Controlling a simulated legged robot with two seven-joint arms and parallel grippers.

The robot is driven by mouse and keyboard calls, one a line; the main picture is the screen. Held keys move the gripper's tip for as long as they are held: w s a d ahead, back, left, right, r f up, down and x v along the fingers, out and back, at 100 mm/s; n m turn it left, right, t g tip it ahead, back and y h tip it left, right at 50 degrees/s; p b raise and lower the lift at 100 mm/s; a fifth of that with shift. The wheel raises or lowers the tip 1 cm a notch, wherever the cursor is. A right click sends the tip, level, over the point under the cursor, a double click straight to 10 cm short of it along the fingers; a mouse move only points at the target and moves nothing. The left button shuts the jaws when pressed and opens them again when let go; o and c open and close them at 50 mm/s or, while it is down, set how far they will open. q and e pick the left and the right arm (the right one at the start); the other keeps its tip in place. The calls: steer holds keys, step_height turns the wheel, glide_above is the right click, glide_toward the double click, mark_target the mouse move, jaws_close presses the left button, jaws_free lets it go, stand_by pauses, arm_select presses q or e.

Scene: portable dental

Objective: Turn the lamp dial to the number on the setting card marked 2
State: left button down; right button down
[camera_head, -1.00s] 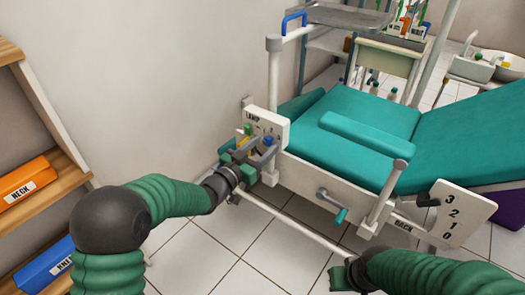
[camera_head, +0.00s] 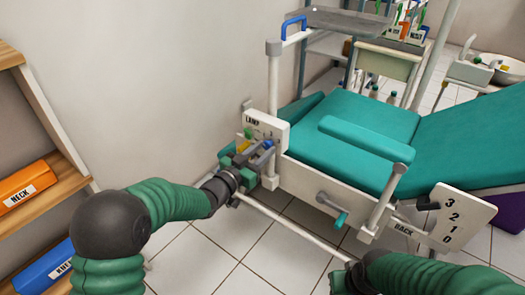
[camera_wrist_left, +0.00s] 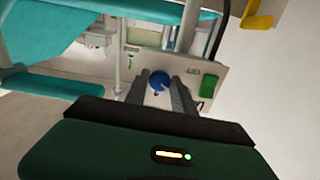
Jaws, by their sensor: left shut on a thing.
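The white lamp panel (camera_head: 272,125), lettered LAMP, stands at the near left corner of the teal chair. My left gripper (camera_head: 262,150) is at its front. In the left wrist view, my left gripper's fingers (camera_wrist_left: 160,92) are closed on a round blue dial (camera_wrist_left: 159,80), one on either side. The fingers hide much of the panel's face in the head view, and I cannot read the dial's setting. My right arm is at the bottom right; its gripper (camera_head: 343,279) is small and partly hidden. I cannot make out a setting card marked 2.
A white plate (camera_head: 462,214) marked 3, 2, 1, 0 and BACK is on the chair's right side. A shelf (camera_head: 60,195) with orange and blue boxes stands left. Colored items stand on the back cart.

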arm_select(q)
steer(key=m, duration=0.5)
steer(key=shift+f+b, duration=0.1)
steer(key=shift+b, duration=0.3)
steer(key=m+b, duration=0.1)
steer(key=m, duration=0.5)
steer(key=shift+b, duration=0.4)
steer(key=shift+m, duration=0.3)
steer(key=c, duration=1.1)
jaws_free()
steer(key=shift+a, duration=0.1)
steer(key=p+v, duration=0.6)
steer(key=v, duration=1)
steer(key=shift+s+a, duration=0.25)
steer(key=shift+s, duration=0.1)
